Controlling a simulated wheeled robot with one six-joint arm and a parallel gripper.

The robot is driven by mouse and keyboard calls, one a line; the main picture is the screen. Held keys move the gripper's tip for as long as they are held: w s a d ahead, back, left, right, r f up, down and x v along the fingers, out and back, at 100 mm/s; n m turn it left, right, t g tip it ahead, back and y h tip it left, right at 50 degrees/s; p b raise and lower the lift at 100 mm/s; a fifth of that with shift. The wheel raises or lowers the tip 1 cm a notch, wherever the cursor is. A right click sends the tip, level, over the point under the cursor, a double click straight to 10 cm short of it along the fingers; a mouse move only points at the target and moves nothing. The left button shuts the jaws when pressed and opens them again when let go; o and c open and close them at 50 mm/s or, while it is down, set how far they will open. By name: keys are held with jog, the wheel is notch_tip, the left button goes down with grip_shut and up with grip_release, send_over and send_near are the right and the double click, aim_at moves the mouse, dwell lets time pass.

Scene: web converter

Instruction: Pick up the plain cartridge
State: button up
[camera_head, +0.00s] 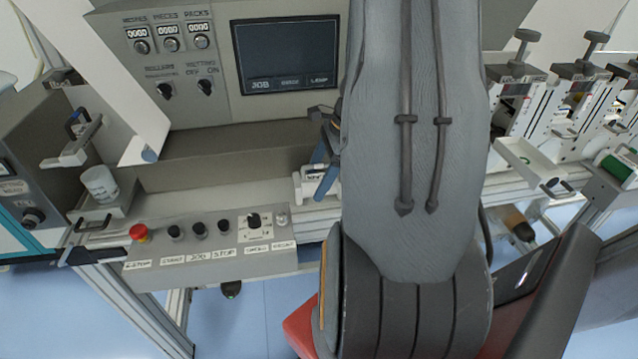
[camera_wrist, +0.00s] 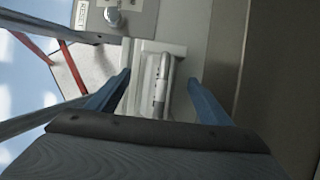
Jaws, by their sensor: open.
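My gripper (camera_wrist: 158,82) is open, with its two blue fingers on either side of a pale slim bar-like piece (camera_wrist: 161,88) with small dark marks. This piece lies in or on a white holder (camera_wrist: 146,62); I cannot tell whether it is the plain cartridge. No contact between fingers and piece is clear. In the head view the gripper (camera_head: 323,172) shows beside my arm, at a small white labelled block (camera_head: 300,186) on the ledge. My arm hides much of that spot.
A control box (camera_head: 200,250) with a red button stands in front of the ledge. A counter panel with a dark screen (camera_head: 287,56) rises behind. A white cup (camera_head: 99,184) stands at left. White clamp units (camera_head: 565,125) line the right. Red bars (camera_wrist: 72,68) show in the wrist view.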

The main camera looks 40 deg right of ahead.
jog(key=shift+f, duration=0.15)
jog(key=c, duration=1.5)
